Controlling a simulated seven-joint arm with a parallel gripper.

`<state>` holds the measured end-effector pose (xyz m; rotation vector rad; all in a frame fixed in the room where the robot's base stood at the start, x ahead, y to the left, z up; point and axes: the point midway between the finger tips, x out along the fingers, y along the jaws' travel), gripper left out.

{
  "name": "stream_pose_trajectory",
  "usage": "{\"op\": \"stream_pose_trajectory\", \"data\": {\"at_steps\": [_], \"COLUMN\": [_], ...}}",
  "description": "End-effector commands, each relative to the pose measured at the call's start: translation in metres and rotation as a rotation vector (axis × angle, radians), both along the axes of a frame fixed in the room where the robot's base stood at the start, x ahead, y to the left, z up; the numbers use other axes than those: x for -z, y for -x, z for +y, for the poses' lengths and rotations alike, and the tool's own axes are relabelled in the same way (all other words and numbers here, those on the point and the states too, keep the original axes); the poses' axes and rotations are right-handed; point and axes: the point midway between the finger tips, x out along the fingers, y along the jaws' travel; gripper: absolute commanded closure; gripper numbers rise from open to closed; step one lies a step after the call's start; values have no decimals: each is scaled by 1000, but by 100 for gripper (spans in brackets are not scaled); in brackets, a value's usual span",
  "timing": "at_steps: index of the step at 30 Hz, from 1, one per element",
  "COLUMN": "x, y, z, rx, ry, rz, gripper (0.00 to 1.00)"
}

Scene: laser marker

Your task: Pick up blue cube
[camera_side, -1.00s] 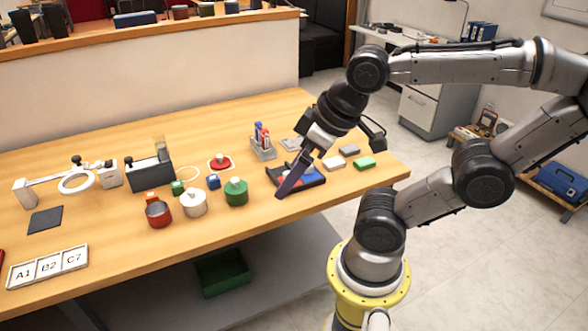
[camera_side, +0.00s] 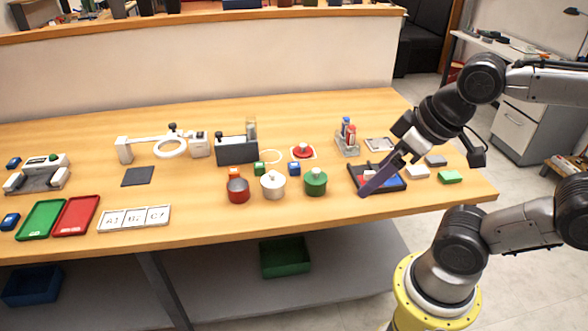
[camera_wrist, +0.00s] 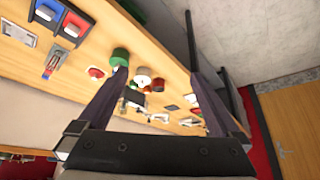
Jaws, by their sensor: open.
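The blue cube (camera_side: 294,168) sits on the wooden table in the side view, between a green cube and a green lidded pot and just below a red button. I cannot make it out in the wrist view. My gripper (camera_side: 364,191) is to the right of the blue cube, over a dark tray, clearly apart from the cube. In the wrist view my gripper (camera_wrist: 158,75) has its two long fingers spread wide with nothing held between them.
Green (camera_side: 316,182), white (camera_side: 273,185) and red (camera_side: 238,190) pots stand in front of the blue cube. The green cube (camera_side: 259,169) is left of it, the red button (camera_side: 303,151) behind. The dark tray (camera_side: 402,186) lies under my gripper. Table front is clear.

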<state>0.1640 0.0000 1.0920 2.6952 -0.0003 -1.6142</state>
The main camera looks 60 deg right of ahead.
Motion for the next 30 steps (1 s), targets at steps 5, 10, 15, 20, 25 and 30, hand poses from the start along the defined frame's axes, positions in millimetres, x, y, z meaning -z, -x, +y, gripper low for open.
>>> {"op": "stream_pose_trajectory", "data": {"at_steps": [5, 10, 15, 20, 25, 30], "x": [0, 0, 0, 0, 0, 0], "y": [0, 0, 0, 0, 0, 2], "z": [0, 0, 0, 0, 0, 0], "rx": [0, 0, 0, 0, -4, -94], "ry": [0, 0, 0, 0, 2, 49], "rz": [0, 0, 0, 0, 0, 11], "gripper": [0, 0, 18, 25, 25, 25]}}
